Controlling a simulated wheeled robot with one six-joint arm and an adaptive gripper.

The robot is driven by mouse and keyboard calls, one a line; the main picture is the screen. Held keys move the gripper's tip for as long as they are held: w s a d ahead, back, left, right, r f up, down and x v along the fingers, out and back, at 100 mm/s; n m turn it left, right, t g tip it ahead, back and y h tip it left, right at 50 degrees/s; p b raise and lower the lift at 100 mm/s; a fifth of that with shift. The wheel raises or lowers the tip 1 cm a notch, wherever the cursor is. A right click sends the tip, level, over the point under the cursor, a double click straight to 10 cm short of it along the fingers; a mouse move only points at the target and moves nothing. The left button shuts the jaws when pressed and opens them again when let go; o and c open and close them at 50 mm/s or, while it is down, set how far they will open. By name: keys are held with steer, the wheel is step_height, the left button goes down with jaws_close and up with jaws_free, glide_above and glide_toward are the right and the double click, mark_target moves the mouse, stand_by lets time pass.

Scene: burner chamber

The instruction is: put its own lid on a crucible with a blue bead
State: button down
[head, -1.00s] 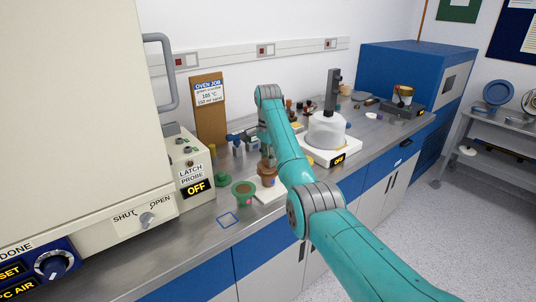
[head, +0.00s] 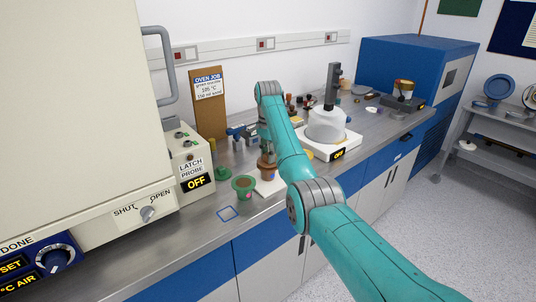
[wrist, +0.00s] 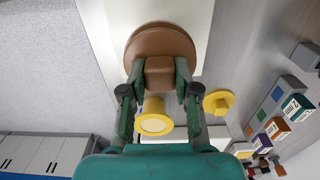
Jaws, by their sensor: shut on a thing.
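My gripper (head: 266,155) is shut on the brown square knob (wrist: 160,72) of a round brown lid (wrist: 160,42). In the head view the lid is at or just over the top of a brown crucible (head: 267,173) on a white board (head: 270,187). I cannot tell whether they touch; the lid hides the crucible in the wrist view. No blue bead is clear now. The wrist view shows a yellow crucible (wrist: 155,120) and a yellow lid (wrist: 218,102).
A control box (head: 190,160) and large oven (head: 70,100) stand at the left. Labelled blocks (wrist: 280,120) stand beyond the yellow lid.

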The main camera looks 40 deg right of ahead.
steer(key=shift+f, duration=0.45)
steer(key=c, duration=0.8)
jaws_free()
